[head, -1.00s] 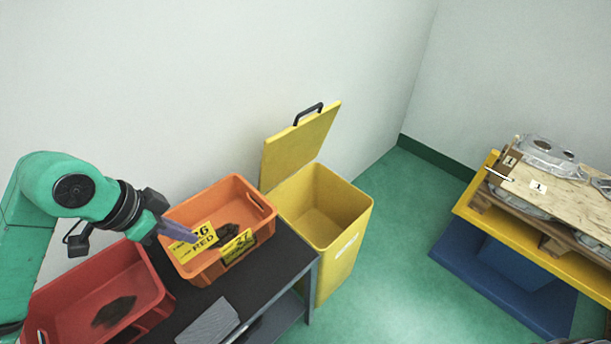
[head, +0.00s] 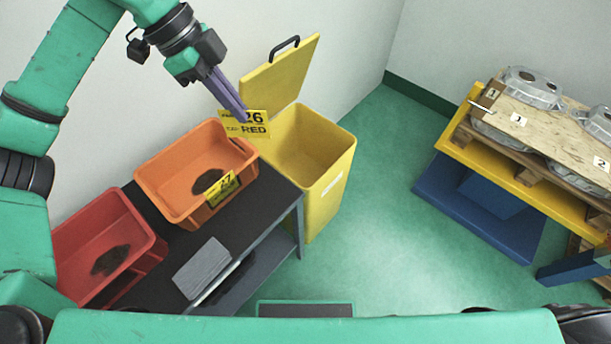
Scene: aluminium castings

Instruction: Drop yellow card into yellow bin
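My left gripper (head: 240,116) is shut on a yellow card (head: 246,124) printed with "26" and "RED". It holds the card in the air, in front of the left rim of the yellow bin (head: 325,190) as seen from the head. The bin's lid (head: 283,75) stands open and tilted back, and the bin's visible inside looks empty. A second yellow card (head: 221,187), marked "27", is on the front side of the orange crate (head: 160,190). My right gripper is not in view.
The orange crate and a red crate (head: 143,262), each with a dark patch inside, stand on a dark table (head: 262,197). A grey block (head: 202,267) lies at its front. A pallet with castings (head: 534,88) stands on a yellow and blue stand at right. Green floor between is clear.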

